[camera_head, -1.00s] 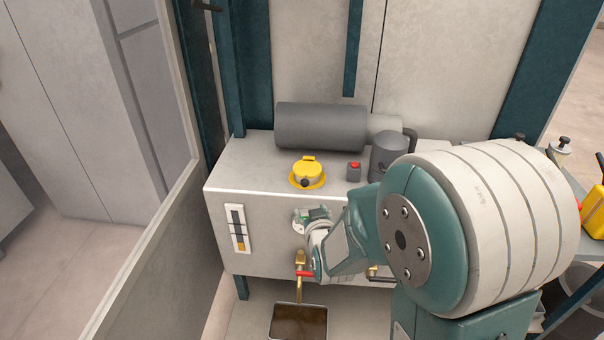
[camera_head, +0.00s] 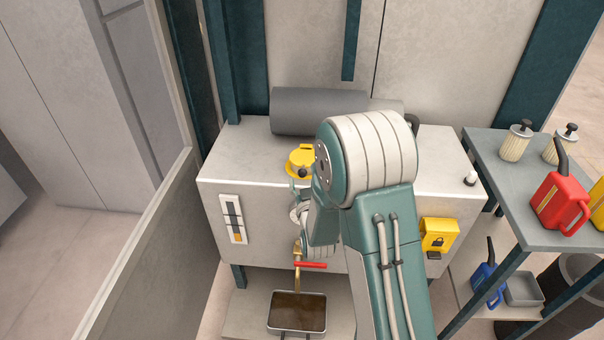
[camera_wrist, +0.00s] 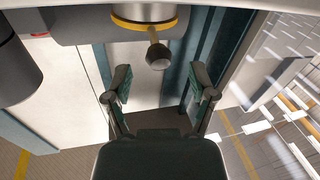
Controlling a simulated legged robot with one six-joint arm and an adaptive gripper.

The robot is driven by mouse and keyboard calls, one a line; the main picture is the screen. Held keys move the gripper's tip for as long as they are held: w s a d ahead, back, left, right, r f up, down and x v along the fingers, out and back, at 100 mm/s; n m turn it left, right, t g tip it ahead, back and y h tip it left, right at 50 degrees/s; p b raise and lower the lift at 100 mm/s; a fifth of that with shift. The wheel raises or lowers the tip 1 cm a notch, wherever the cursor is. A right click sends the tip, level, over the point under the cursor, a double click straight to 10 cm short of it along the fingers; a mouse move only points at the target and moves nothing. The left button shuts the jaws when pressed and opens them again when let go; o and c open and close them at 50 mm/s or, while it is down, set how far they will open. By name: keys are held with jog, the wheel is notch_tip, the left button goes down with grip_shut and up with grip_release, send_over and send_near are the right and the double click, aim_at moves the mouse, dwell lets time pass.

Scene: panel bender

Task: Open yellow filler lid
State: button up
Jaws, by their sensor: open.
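The yellow filler lid (camera_head: 300,160) sits shut on top of the grey tank (camera_head: 235,160), with a dark round knob at its front. My arm hides its right side. In the wrist view, the filler's yellow rim (camera_wrist: 145,22) is at the top centre, and the knob (camera_wrist: 158,55) points toward my gripper. My gripper (camera_wrist: 162,82) is open and empty, its two fingers spread to either side below the knob and not touching it. In the head view, my gripper is largely hidden by my arm, close to the tank's front top edge.
A grey horizontal cylinder (camera_head: 310,110) lies behind the lid. A brass tap with a red handle (camera_head: 310,265) is on the tank front above an oil tray (camera_head: 297,312). A shelf at right holds a red can (camera_head: 560,200). A panel wall (camera_head: 150,230) stands at left.

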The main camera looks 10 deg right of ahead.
aim_at(303, 176)
jog(key=shift+w+d, duration=0.2)
jog(key=shift+w, duration=1.5)
grip_shut()
jog(key=shift+r, duration=0.2)
